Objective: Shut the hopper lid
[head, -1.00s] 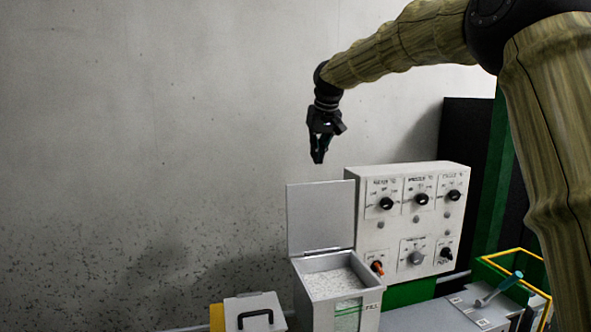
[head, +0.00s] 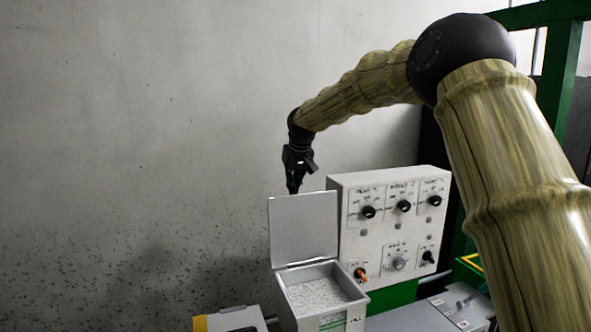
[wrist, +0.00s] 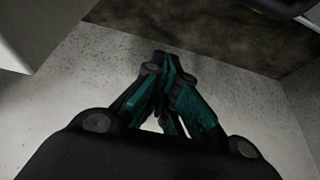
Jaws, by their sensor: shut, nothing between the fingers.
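The hopper lid (head: 303,228) is a flat grey panel standing upright, open, at the back edge of the hopper (head: 352,310). The hopper is a light box filled with pale granules (head: 318,294). My gripper (head: 293,190) points down at the lid's top edge, and its fingertips overlap that edge in the head view. I cannot tell whether they touch the lid or are behind it. In the wrist view my gripper (wrist: 165,90) has its dark and teal fingers together with nothing between them.
A white control panel (head: 388,225) with several knobs stands right of the lid. A grey-topped box (head: 232,319) is at the lower left. A grey surface with switches (head: 440,312) lies at the lower right. The speckled wall (head: 120,150) is behind.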

